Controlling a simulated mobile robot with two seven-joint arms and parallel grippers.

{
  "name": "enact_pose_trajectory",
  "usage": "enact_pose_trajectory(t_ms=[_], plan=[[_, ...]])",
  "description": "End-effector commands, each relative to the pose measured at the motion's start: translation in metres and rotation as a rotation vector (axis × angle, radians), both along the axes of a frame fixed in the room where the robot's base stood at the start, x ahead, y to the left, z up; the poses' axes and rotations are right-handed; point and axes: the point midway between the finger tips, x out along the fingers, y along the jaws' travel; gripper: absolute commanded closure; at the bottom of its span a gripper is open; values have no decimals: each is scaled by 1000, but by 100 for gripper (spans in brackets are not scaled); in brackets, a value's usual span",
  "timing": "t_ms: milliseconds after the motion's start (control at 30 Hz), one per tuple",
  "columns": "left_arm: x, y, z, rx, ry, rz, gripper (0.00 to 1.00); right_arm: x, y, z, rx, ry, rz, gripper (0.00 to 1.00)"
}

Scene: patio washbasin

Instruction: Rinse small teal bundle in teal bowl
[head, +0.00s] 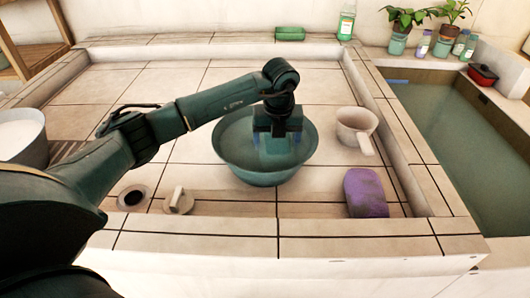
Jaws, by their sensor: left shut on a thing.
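The teal bowl (262,179) stands on the tiled floor of the basin, in the middle of the head view. It seems to hold water. My left gripper (277,140) points down into the bowl from above. It is shut on the small teal bundle (275,146), which shows only in part between and below the fingers. The bundle's colour is close to that of the bowl and water, so its lower edge is hard to make out. I cannot tell how deep it sits. My right gripper is not in view.
A pale dipper (354,127) stands right of the bowl, near a purple bundle (366,192). In front are a drain hole (132,198) and a stopper (178,201). A grey tub (35,152) is at left, a water tank (460,150) at right. Behind the bowl is clear.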

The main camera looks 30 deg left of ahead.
Motion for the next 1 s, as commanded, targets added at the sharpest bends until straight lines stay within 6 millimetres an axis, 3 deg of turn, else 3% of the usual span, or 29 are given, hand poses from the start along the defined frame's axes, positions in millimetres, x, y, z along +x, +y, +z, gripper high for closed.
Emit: enact_pose_trajectory(t_ms=[367, 733, 1000], plan=[[0, 1, 1, 0, -1, 1, 41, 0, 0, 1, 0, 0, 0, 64], [-14, 22, 1, 1, 0, 1, 41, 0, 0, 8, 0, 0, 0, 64], [-16, 25, 1, 0, -1, 0, 41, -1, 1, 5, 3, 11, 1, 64]])
